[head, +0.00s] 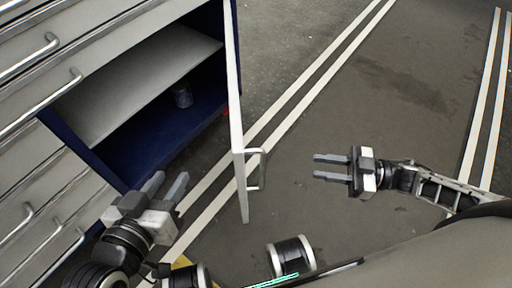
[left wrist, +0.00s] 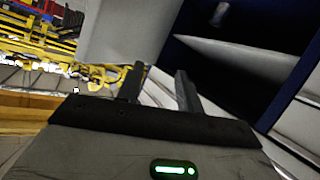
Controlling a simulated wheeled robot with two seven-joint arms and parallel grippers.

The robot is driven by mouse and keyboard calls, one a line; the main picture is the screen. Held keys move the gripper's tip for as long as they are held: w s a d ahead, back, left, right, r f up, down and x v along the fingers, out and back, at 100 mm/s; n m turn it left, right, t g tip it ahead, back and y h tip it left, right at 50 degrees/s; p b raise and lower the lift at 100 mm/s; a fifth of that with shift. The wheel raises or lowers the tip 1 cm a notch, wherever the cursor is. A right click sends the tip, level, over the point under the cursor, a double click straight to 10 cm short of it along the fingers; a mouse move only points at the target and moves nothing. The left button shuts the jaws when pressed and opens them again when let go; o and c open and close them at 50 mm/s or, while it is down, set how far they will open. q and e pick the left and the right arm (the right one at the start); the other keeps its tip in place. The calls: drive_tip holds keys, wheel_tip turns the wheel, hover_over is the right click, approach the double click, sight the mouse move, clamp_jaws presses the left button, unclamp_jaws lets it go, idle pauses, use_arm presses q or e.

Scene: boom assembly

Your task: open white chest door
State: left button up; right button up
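The white chest (head: 95,200) stands at the left of the head view with drawers and a blue-walled compartment. Its white door (head: 236,120) stands swung out, seen nearly edge-on, with a metal handle (head: 262,170) on its right face. The compartment shows open behind it. My left gripper (head: 166,187) is open and empty, in front of the compartment and left of the door. In the left wrist view its fingers (left wrist: 160,88) are apart with nothing between them. My right gripper (head: 316,168) is open and empty, right of the door handle and apart from it.
Inside the compartment are a grey shelf (head: 140,85) and a small dark container (head: 182,96) on the blue floor. Drawer handles (head: 50,100) stick out at the left. The grey floor (head: 380,100) to the right is clear. Yellow structures (left wrist: 40,45) show in the left wrist view.

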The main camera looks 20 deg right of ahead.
sight(263, 162)
drive_tip(key=shift+n+g+y, duration=0.3)
drive_tip(key=shift+g, duration=0.3)
drive_tip(key=b+x, duration=0.1)
drive_tip(key=x, duration=1.3)
drive_tip(key=shift+w+a+f+b, duration=0.15)
drive_tip(key=shift+w+b, duration=0.15)
drive_tip(key=shift+b, duration=0.1)
drive_tip(key=shift+c, duration=0.3)
clamp_jaws()
